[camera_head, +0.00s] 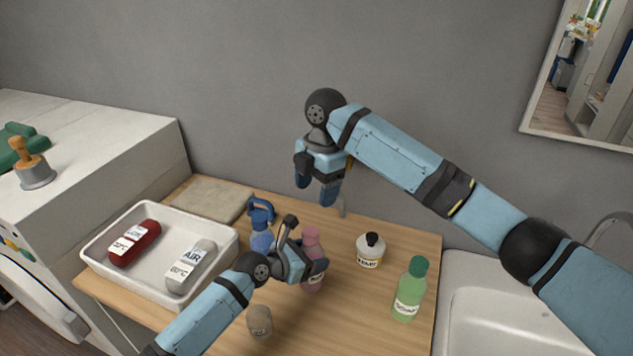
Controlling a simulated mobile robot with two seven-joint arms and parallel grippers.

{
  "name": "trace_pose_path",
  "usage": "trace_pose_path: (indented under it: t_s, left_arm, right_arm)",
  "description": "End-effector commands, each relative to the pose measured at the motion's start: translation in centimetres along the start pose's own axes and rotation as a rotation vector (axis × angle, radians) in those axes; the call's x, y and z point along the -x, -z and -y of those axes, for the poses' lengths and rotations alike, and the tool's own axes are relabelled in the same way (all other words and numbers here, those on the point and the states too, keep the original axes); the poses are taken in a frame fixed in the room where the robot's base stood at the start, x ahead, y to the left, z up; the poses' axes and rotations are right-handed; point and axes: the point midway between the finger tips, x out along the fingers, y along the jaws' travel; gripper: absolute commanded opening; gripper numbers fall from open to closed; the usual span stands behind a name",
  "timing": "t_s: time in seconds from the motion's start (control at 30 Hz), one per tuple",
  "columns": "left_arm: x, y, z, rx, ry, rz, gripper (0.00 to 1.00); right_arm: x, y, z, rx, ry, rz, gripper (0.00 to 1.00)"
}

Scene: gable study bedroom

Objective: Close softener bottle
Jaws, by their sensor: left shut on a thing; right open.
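A pink bottle (312,240) stands upright on the wooden table. I cannot read its label, so I cannot tell for sure that it is the softener. My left gripper (308,268) is shut on the pink bottle around its body and hides part of it. My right gripper (317,193) is open and empty, pointing down above and behind the bottle, apart from it. I cannot make out a loose cap.
A white tray (100,262) with a red and a grey bottle lies left. A blue bottle (261,240), a white bottle (369,255), a green bottle (408,295) and a small beige jar (259,322) stand around. A sink (490,310) adjoins right.

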Motion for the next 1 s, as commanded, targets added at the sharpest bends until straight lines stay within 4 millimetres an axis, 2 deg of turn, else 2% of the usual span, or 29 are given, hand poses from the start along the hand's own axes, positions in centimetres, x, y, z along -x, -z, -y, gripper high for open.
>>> trace_pose_path:
  t_s: [0.3, 0.5, 0.7, 1.0]
  left_arm:
    - [0.0, 0.0, 0.0, -0.001, -0.001, -0.001, 0.00]
    - [0.0, 0.0, 0.0, -0.001, -0.001, 0.000, 0.00]
    - [0.0, 0.0, 0.0, -0.001, -0.001, 0.000, 0.00]
    - [0.0, 0.0, 0.0, -0.001, -0.001, 0.000, 0.00]
  right_arm:
    - [-6.0, 0.0, 0.1, -0.001, 0.003, -0.001, 0.69]
    - [-9.1, 0.0, 0.1, -0.001, 0.002, -0.001, 0.69]
    - [-10.6, 0.0, 0.0, 0.000, 0.000, 0.001, 0.69]
    - [-10.9, 0.0, 0.0, 0.000, 0.000, 0.000, 0.69]
